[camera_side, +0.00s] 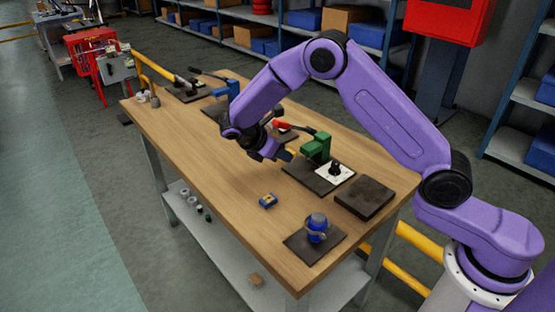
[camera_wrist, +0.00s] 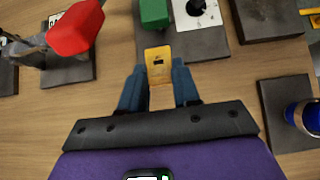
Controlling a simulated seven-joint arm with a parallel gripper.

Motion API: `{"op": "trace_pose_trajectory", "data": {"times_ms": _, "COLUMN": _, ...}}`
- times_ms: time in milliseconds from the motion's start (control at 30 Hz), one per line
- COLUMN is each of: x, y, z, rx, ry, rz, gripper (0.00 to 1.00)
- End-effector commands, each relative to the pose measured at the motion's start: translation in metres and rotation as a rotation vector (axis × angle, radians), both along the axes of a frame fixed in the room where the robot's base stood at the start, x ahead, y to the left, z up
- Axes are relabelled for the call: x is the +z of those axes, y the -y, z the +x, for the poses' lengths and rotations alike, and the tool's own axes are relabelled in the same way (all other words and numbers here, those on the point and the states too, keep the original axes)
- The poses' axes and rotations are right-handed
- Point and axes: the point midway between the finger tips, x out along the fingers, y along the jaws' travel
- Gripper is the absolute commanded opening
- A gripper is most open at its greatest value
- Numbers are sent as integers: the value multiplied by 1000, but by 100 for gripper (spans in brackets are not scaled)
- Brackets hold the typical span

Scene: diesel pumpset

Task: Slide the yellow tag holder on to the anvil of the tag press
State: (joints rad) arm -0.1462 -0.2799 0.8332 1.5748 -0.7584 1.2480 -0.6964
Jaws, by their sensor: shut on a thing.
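The yellow tag holder (camera_wrist: 158,65) is a flat plate with a small dark slot. My gripper (camera_wrist: 158,85) is shut on it, with one blue finger on each side, and its far end points at the green press. In the side view my gripper (camera_side: 283,155) is low over the bench, just left of the press, with a bit of yellow at its tips. The green tag press (camera_side: 317,147) stands on a dark base plate; its green body (camera_wrist: 154,12) is at the top of the wrist view. The anvil is not clearly visible. I cannot tell whether the holder touches the press.
A white dial plate with a black knob (camera_side: 335,171) sits right of the press. A dark block (camera_side: 364,198) and a blue round part (camera_side: 317,228) are nearer the bench's right end. A small blue-and-yellow object (camera_side: 267,201) lies in front. A red handle (camera_wrist: 76,28) looms at left.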

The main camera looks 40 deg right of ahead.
Motion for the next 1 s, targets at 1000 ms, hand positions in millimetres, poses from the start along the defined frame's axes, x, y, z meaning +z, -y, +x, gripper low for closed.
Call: {"op": "trace_pose_trajectory", "data": {"times_ms": 1000, "x": -46, "y": 4, "z": -1, "rx": 2, "ry": -1, "rz": -2, "gripper": 14}}
